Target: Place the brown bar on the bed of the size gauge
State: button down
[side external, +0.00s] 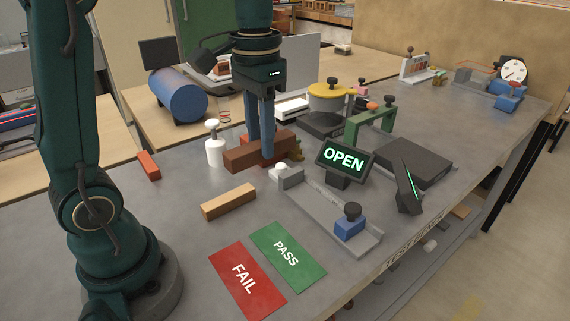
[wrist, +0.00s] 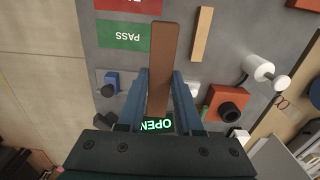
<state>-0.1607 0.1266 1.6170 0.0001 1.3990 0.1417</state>
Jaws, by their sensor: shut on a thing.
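My gripper (side external: 267,155) is shut on the brown bar (side external: 240,158), which lies crosswise between its blue fingers. In the wrist view the bar (wrist: 164,45) runs lengthwise through the fingers (wrist: 160,75). The bar and fingers hide part of the gauge in the wrist view.
A display reading OPEN (side external: 342,158) stands behind the gauge. A tan bar (side external: 228,202) lies to its left, with green PASS (side external: 287,249) and red FAIL (side external: 247,280) mats in front. A green arch (side external: 368,127) is behind.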

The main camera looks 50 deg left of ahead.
jog(key=shift+m, duration=0.6)
jog(key=shift+w+a+r+m, duration=0.15)
jog(key=shift+w+m, duration=0.15)
jog(key=shift+m, duration=0.4)
jog(key=w+f+m, duration=0.1)
jog(key=w+m, duration=0.5)
jog(key=m, duration=0.4)
jog(key=shift+w+d+f+m, duration=0.45)
jog(key=shift+w+f+m, duration=0.4)
jog(key=shift+f, duration=1.35)
jog(key=shift+w+d+f+m, duration=0.55)
jog(key=shift+f+m, duration=0.45)
jog(key=shift+f, duration=1.2)
jog(key=shift+w+d+f+m, duration=0.35)
jog(key=shift+w+f+m, duration=0.55)
jog(key=shift+f, duration=1.3)
jog(key=shift+f, duration=0.55)
jog(key=c, duration=0.5)
grip_release()
